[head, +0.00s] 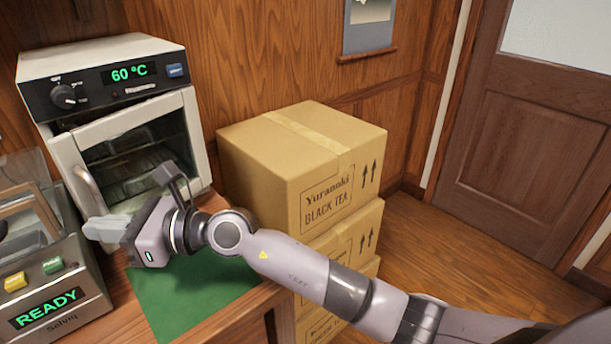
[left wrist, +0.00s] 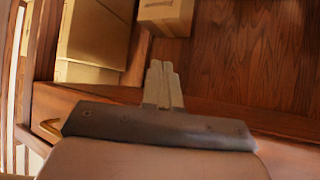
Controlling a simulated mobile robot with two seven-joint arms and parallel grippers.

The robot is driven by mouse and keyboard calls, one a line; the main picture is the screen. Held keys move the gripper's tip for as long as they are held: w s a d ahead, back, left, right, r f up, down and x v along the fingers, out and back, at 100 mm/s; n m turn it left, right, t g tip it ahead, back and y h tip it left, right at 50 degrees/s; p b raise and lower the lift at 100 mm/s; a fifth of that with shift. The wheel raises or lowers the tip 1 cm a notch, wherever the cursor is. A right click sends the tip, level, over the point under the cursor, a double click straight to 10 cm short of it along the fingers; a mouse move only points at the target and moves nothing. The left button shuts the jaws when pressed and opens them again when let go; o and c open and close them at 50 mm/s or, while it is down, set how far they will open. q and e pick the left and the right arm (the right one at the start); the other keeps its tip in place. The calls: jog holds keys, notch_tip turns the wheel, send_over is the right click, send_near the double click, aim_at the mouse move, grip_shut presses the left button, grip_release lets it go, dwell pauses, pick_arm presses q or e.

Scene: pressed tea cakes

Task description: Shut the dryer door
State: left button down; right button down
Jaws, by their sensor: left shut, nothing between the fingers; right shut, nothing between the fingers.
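The dryer (head: 100,55) is a white box with a dark control panel reading 60 °C, at the upper left of the head view. Its door (head: 190,135) has a pale frame, a dark window with racks behind it, and a curved handle (head: 86,188) on the left side. My right gripper (head: 100,229) is shut and empty, fingers pointing left, just below the handle and in front of the door's lower part. My left gripper (left wrist: 162,84) is shut and empty in the left wrist view.
A machine reading READY (head: 55,300) stands left of my right gripper. A green mat (head: 190,295) lies on the wooden table below my arm. Stacked tea cartons (head: 290,165) stand right of the dryer. A carton (left wrist: 165,15) also shows in the left wrist view.

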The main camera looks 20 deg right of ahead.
jog(key=shift+w+a+b, duration=0.3)
jog(key=shift+w+a, duration=0.7)
